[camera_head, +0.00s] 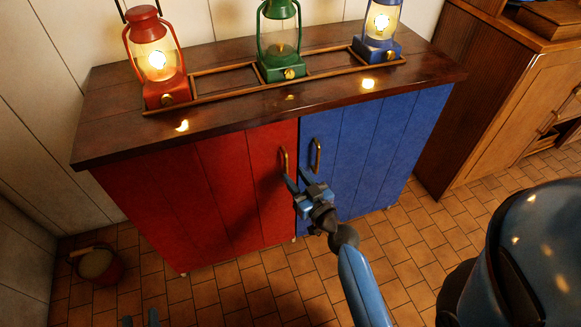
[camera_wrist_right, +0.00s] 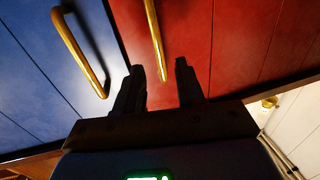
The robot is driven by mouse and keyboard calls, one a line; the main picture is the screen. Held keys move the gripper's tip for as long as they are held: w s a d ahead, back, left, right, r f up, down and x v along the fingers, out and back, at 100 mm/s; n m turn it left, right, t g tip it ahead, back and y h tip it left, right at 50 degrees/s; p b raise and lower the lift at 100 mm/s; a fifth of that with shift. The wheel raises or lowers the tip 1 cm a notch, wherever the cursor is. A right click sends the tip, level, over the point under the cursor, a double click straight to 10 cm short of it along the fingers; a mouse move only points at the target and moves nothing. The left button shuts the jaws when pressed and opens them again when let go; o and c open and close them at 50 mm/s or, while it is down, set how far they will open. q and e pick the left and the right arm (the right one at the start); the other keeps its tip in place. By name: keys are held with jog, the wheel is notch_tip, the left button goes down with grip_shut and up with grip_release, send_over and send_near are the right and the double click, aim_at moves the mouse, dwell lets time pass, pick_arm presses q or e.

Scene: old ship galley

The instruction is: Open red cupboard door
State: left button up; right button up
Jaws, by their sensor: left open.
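The red cupboard door (camera_head: 220,195) is shut on the left half of the cabinet, with a brass bar handle (camera_head: 284,160) near its right edge. My right gripper (camera_head: 298,182) is at the lower end of this handle, in front of the seam between the doors. In the right wrist view the gripper (camera_wrist_right: 160,68) is open, and the end of the red door's handle (camera_wrist_right: 155,40) shows between its two fingers; contact cannot be told. My left gripper (camera_head: 140,319) is open and empty at the bottom left edge, with only its fingertips showing.
The blue door (camera_head: 365,150) is shut, its handle (camera_head: 317,155) close beside my right gripper. Red (camera_head: 155,60), green (camera_head: 280,40) and blue (camera_head: 380,30) lanterns stand on top. A bucket (camera_head: 97,265) stands on the floor at left. The tiled floor before the red door is mostly clear.

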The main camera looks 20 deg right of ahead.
aim_at(287, 167)
jog(key=shift+w+a, duration=0.2)
jog(key=shift+w, duration=0.65)
jog(key=shift+w+a, duration=0.15)
jog(key=shift+w, duration=0.7)
grip_shut()
